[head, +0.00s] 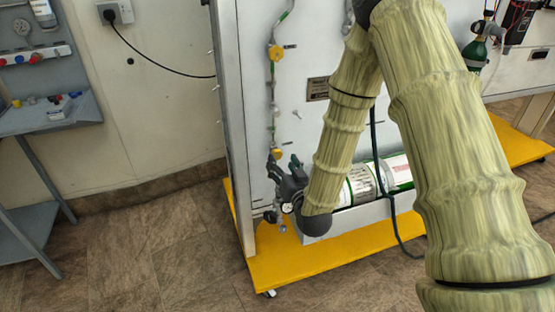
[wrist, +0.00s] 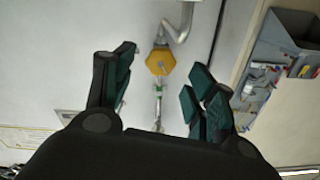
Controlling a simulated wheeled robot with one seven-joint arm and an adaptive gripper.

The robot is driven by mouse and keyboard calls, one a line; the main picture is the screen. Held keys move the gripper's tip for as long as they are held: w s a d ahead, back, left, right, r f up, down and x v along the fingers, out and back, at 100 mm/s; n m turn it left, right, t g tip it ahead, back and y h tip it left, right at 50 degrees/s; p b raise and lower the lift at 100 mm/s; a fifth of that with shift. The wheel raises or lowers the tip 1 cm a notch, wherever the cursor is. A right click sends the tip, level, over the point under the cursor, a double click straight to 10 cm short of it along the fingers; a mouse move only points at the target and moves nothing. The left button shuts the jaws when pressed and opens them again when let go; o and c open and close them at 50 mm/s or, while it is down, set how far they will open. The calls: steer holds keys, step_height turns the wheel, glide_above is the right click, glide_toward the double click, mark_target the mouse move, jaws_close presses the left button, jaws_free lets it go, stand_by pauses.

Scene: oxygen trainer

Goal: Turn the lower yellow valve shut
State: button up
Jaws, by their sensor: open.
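The lower yellow valve (head: 277,153) sits on a thin pipe on the white panel, near its left edge. A second yellow valve (head: 276,52) sits higher on the same pipe line. My gripper (head: 282,164) is just below the lower valve in the head view, fingers pointing up towards it. In the wrist view a yellow valve (wrist: 160,61), apparently the lower one, shows between the spread fingers of my gripper (wrist: 159,72). The fingers are open, one on each side of it, and hold nothing. I cannot tell how deep the valve lies between them.
A white and green cylinder (head: 362,184) lies in a white tray right of my gripper, partly behind my arm. The panel stands on a yellow base (head: 325,256). A blue-grey bench (head: 50,115) stands at the left. The floor between is clear.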

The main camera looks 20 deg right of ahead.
mark_target(278, 156)
steer(key=shift+w, duration=1.85)
steer(key=c, duration=1)
steer(key=shift+c, duration=0.2)
steer(key=shift+m, duration=3)
steer(key=o, duration=1)
